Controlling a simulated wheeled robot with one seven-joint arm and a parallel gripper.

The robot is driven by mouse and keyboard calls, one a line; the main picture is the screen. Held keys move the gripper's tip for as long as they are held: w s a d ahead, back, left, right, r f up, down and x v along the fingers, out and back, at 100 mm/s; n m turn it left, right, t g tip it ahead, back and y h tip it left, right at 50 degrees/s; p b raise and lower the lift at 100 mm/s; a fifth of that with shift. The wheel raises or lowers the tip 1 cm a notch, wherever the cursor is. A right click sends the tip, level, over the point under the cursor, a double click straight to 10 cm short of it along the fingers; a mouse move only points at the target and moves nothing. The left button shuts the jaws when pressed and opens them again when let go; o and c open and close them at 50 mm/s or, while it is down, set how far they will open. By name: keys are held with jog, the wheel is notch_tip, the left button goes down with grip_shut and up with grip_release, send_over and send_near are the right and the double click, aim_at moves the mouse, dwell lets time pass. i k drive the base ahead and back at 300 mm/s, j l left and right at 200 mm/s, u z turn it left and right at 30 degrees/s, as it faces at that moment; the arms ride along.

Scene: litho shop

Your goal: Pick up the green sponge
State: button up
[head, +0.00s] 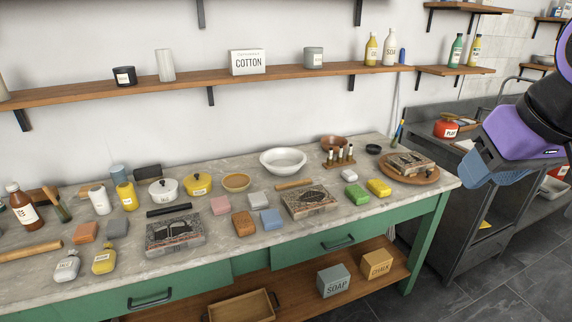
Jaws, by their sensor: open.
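The green sponge (357,193) lies flat on the grey stone tabletop, near the front edge towards the right. A yellow sponge (379,188) lies close beside it on the right. My gripper (480,168) is in the air at the right of the picture, beyond the table's right end and well apart from the green sponge. It is open, and I see nothing held in it. Its fingers are seen from the side and are hard to make out.
A stone slab (308,202) lies left of the green sponge. Behind it are a white pad (348,175) and a rack of small bottles (339,158). A round wooden board (424,178) bearing another slab is at the right. Bare tabletop lies in front of the sponge.

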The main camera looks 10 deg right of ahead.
aim_at(355, 192)
jog(key=i+l, duration=0.6)
jog(key=l, duration=0.2)
jog(key=i+l, duration=0.65)
jog(key=l+z, duration=0.05)
jog(key=l, duration=0.1)
